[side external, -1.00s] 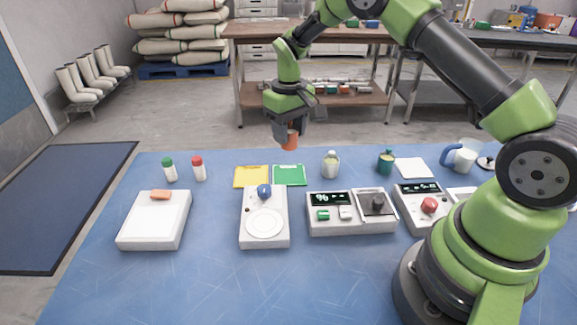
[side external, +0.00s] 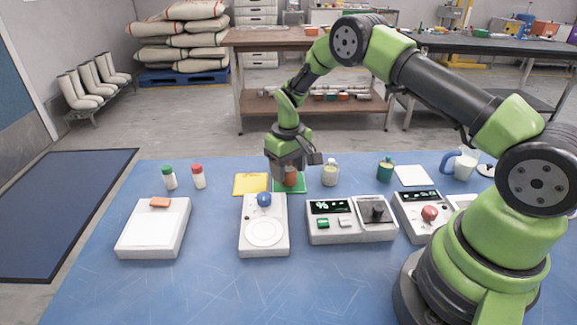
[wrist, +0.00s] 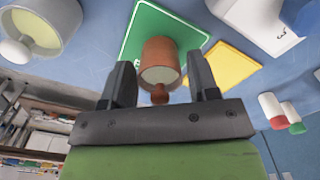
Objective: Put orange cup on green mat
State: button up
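The orange cup (side external: 290,178) is at the green mat, between the fingers of my gripper (side external: 287,172). Whether the cup's base touches the mat is hard to tell.
A yellow mat (side external: 249,184) lies left of the green one. A jar (side external: 330,173) stands just right. A device with a blue knob (side external: 264,226) is in front. Green-capped (side external: 169,178) and red-capped (side external: 198,177) shakers stand left. A green container (side external: 385,168) is farther right.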

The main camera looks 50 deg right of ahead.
jog(key=shift+o, duration=0.8)
jog(key=shift+r, duration=0.1)
jog(key=s+a+r+t, duration=0.1)
jog(key=s+r, duration=0.1)
jog(key=r, duration=0.8)
jog(key=s+a+r+t, duration=0.1)
jog(key=a+r, duration=0.1)
jog(key=r, duration=0.8)
jog(key=s+a+r+m+t, duration=0.1)
jog(key=s+a+r+t, duration=0.15)
jog(key=s+r, duration=0.55)
jog(key=s+a+m+t+y, duration=0.1)
jog(key=s+a+t+y, duration=0.1)
jog(key=s, duration=1.2)
jog(key=shift+s+a+r+t, duration=0.2)
jog(key=shift+a+r+t, duration=0.2)
jog(key=shift+a, duration=0.4)
